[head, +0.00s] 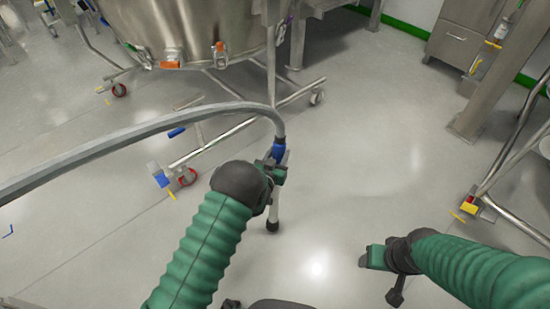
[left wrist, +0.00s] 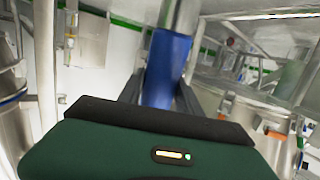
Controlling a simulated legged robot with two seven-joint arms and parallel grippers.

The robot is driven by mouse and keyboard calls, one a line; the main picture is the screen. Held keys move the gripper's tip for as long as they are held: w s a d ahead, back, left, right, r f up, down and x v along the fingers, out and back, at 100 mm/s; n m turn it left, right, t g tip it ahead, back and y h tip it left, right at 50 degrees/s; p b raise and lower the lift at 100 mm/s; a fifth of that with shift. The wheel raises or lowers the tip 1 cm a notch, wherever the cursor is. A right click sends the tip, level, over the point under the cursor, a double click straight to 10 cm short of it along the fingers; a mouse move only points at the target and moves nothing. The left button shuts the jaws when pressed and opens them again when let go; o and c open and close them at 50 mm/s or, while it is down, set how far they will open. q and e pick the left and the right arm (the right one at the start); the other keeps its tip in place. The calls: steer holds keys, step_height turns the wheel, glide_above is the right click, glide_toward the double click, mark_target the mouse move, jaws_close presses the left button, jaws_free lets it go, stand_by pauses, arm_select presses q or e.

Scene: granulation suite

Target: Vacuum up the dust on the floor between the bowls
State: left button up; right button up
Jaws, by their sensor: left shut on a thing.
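My left gripper (head: 277,168) is shut on the blue grip of a vacuum wand (head: 279,150). A grey hose (head: 120,140) arches from the wand's top to the left edge. The wand's lower tube points down to the floor and ends in a dark tip (head: 272,226); I cannot tell if it touches. In the left wrist view the blue grip (left wrist: 166,70) stands between the dark fingers. My right gripper (head: 374,257) is low at the right, over bare floor, its jaws unclear. A large steel bowl (head: 180,30) stands on a wheeled frame at the top. I cannot make out dust.
A second wheeled tubular frame (head: 512,160) stands at the right, near a steel post (head: 490,75) and cabinet (head: 458,40). The pale floor (head: 380,140) between them is clear.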

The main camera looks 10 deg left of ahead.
arm_select(q)
steer(key=shift+r, duration=0.15)
steer(key=shift+s+d+p, duration=0.4)
steer(key=shift+s+d, duration=0.35)
steer(key=shift+d, duration=0.2)
steer(key=s+d+p, duration=0.1)
steer(key=s+d, duration=0.3)
steer(key=d, duration=0.2)
steer(key=shift+s+p, duration=0.3)
steer(key=shift+s, duration=0.05)
step_height(320, 180, up, 8)
steer(key=p, duration=0.6)
steer(key=shift+p, duration=0.35)
